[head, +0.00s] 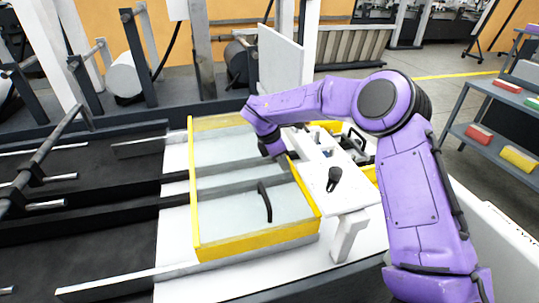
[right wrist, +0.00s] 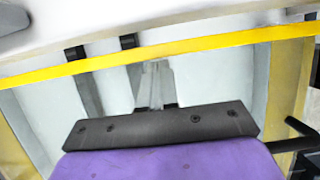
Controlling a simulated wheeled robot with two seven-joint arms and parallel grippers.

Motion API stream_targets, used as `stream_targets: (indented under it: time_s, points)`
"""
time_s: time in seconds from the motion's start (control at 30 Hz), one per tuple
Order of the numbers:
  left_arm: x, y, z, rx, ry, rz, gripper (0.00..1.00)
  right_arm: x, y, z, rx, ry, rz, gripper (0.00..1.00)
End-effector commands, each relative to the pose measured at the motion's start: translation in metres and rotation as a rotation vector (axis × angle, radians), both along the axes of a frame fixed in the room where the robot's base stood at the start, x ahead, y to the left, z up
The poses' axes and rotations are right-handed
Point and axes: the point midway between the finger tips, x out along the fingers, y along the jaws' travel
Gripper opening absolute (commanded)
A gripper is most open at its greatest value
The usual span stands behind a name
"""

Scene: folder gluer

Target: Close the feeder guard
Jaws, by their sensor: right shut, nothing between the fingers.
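The feeder guard is a clear panel in a yellow frame (head: 258,243), in the middle of the head view. It lies low and roughly level over the white feeder bed, but I cannot tell whether it is fully seated. Its black handle (head: 265,201) stands up near the front. My right gripper (head: 279,157) is at the guard's right side, pointing down; its tips are hard to see there. In the right wrist view its fingers (right wrist: 155,85) are together and empty, with the yellow frame bar (right wrist: 170,50) crossing beyond them. My left gripper is out of view.
A white bracket plate with a black knob (head: 334,179) stands close to the right of the guard. A pale upright panel (head: 281,64) rises behind it. Dark machine rails (head: 80,205) run to the left. A shelf with colored boxes (head: 480,136) is at far right.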

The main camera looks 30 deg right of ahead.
Motion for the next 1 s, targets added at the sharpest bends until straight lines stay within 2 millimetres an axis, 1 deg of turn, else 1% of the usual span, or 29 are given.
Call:
stream_targets:
  time_s: [0.03,0.1,0.2,0.3,0.4,0.5,0.6,0.77,0.87,1.0]
  points:
    - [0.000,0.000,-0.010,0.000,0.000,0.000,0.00,0.002,0.010,-0.005,0.000,-0.003,0.001,0.00]
    - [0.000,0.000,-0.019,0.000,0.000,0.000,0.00,0.005,0.025,-0.006,-0.002,-0.005,0.000,0.00]
    - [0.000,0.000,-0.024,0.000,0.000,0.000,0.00,0.008,0.033,0.027,-0.003,-0.011,-0.006,0.00]
    - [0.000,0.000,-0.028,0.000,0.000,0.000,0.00,0.011,0.043,0.053,-0.003,-0.010,-0.004,0.00]
    - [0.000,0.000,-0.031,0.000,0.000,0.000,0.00,0.013,0.051,0.073,-0.003,-0.008,-0.005,0.00]
    - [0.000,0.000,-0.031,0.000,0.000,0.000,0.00,0.015,0.055,0.087,-0.003,-0.007,-0.005,0.00]
    - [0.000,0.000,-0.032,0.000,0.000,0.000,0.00,0.015,0.058,0.094,-0.002,-0.006,-0.004,0.00]
    - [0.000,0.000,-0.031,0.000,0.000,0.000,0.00,0.015,0.058,0.095,-0.001,-0.004,-0.004,0.00]
    - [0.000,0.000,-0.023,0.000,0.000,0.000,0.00,0.015,0.058,0.104,-0.002,-0.006,-0.004,0.00]
    - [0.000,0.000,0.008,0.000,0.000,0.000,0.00,0.015,0.058,0.134,-0.002,-0.006,-0.004,0.00]
